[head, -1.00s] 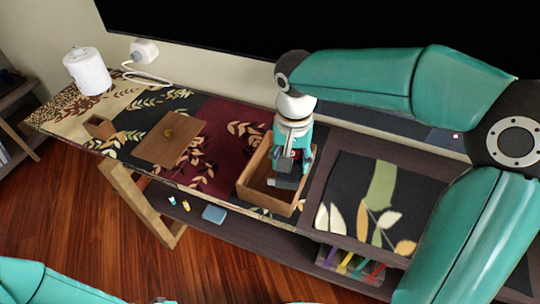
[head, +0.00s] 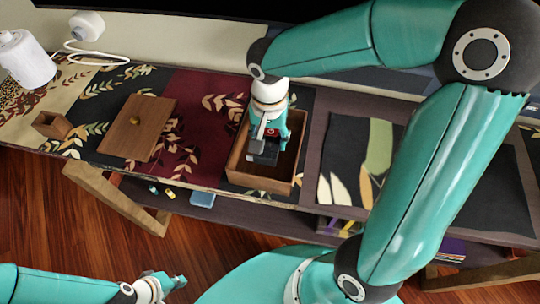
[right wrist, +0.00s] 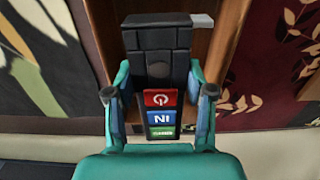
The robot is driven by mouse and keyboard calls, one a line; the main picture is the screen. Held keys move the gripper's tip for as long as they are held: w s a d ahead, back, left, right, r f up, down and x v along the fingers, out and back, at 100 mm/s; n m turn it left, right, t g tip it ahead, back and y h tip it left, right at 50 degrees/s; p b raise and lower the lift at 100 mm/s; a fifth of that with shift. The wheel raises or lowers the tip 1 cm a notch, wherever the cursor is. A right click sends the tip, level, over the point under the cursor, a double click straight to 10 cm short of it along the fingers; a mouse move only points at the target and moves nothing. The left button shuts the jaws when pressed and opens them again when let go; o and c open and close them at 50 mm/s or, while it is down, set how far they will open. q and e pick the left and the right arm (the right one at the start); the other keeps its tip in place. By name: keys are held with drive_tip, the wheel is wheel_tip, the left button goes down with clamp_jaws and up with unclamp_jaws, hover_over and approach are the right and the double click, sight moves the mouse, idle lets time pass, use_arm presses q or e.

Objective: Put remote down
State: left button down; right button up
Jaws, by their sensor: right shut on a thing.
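My right gripper (head: 272,128) points down over an open wooden box on the long shelf top. It is shut on a dark remote (head: 264,153) with a red button. In the right wrist view the remote (right wrist: 160,65) sits between the two fingers, with red, blue and green labels near me and its dark end pointing away. The remote is within the outline of the wooden box (head: 250,181); whether it touches the floor of the box I cannot tell. My left gripper (head: 168,287) is low at the bottom of the head view, away from the box; its fingers are too small to judge.
A small wooden box (head: 56,124) and a white canister (head: 27,58) stand further left. A lower shelf holds a small blue thing (head: 202,199). The dark patterned panel (head: 345,150) at right is clear.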

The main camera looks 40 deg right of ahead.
wheel_tip(320, 180, down, 8)
drive_tip(key=shift+f+b, duration=0.1)
drive_tip(key=shift+b, duration=0.45)
drive_tip(key=shift+f, duration=0.15)
drive_tip(key=o, duration=1.3)
drive_tip(key=shift+r, duration=0.2)
wheel_tip(320, 180, up, 12)
drive_tip(key=shift+f+p, duration=0.1)
drive_tip(key=shift+p, duration=0.95)
